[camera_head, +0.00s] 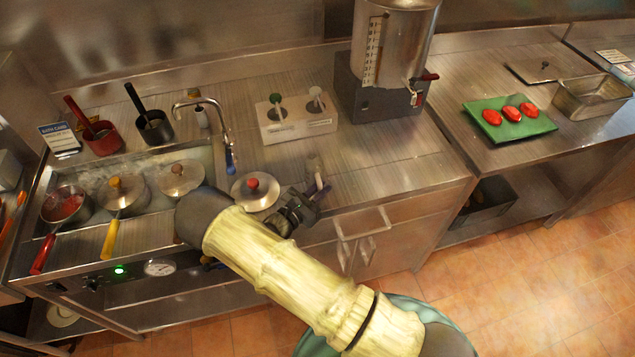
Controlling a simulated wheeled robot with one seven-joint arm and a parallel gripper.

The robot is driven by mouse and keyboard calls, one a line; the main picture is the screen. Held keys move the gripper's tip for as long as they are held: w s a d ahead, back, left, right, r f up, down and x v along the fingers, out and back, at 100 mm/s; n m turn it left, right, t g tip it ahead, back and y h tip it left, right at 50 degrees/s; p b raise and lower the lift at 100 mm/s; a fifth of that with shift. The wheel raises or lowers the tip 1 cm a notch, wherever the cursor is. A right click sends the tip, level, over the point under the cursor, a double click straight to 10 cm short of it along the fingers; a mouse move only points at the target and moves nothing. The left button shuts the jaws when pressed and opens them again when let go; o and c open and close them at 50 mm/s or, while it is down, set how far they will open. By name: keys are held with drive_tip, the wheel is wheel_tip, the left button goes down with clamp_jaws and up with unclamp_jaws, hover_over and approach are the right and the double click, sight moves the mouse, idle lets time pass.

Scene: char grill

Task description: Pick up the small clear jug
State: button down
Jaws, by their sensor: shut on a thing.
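A small, pale, see-through item that looks like the clear jug (315,166) shows just beyond my gripper, near the counter's front edge. My dark gripper (310,196) reaches in from the lower right, past the front of the counter, and is shut on the jug. The fingers and arm hide part of the jug. The view is too small to tell whether its base touches the counter.
A lidded pan (256,191) with a red knob lies close left of my gripper. The tap (227,135) stands behind it. A white holder block (297,120) and a steel urn (394,40) stand farther back. Bare counter (385,160) lies to the right.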

drive_tip(key=shift+r, duration=0.1)
wheel_tip(320, 180, up, 10)
drive_tip(key=shift+f+b, duration=0.1)
drive_tip(key=shift+b, duration=1.1)
